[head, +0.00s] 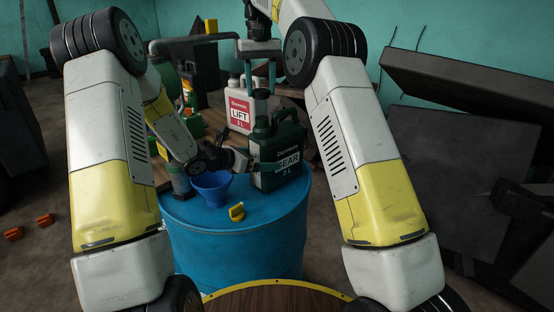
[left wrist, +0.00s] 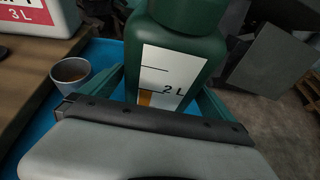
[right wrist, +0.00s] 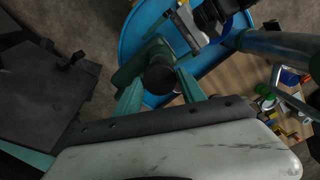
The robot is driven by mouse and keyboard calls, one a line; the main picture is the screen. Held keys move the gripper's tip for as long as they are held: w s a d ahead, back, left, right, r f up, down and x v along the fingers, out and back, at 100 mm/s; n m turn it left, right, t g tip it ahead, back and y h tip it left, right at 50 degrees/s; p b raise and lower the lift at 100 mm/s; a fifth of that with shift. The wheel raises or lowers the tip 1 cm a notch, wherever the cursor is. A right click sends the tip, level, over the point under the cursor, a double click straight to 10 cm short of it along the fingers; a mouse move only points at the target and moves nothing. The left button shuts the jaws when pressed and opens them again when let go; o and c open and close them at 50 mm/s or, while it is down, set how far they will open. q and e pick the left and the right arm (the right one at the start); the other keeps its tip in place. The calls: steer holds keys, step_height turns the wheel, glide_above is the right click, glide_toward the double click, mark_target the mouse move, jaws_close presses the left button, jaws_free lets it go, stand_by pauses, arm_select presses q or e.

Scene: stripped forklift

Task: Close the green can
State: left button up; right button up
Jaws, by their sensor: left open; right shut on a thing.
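The green can (head: 282,150), labelled GEAR 3 L, stands upright on the blue barrel (head: 235,235). Its side with a 2 L level strip fills the middle of the left wrist view (left wrist: 178,60). My left gripper (head: 240,160) is open at the can's left side, its fingers flanking the body; I cannot tell whether they touch. My right gripper (head: 262,88) comes down from above and is shut on a dark cap (right wrist: 160,77) over the can's neck. Whether the cap sits on the neck or just above it is unclear. The can's opening is hidden.
A blue funnel (head: 212,188) and a yellow cap (head: 237,212) are on the barrel in front of the can. A white can (head: 240,112) labelled LIFT stands behind. A small metal cup (left wrist: 70,72) is beside it. Dark panels (head: 455,160) lean at the right.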

mark_target(262, 118)
arm_select(q)
steer(key=shift+x, duration=1.5)
steer(key=c, duration=2)
steer(key=shift+o, duration=0.2)
arm_select(e)
steer(key=shift+f, duration=2.5)
steer(key=shift+f, duration=0.15)
steer(key=shift+f, duration=0.75)
steer(key=shift+f, duration=0.5)
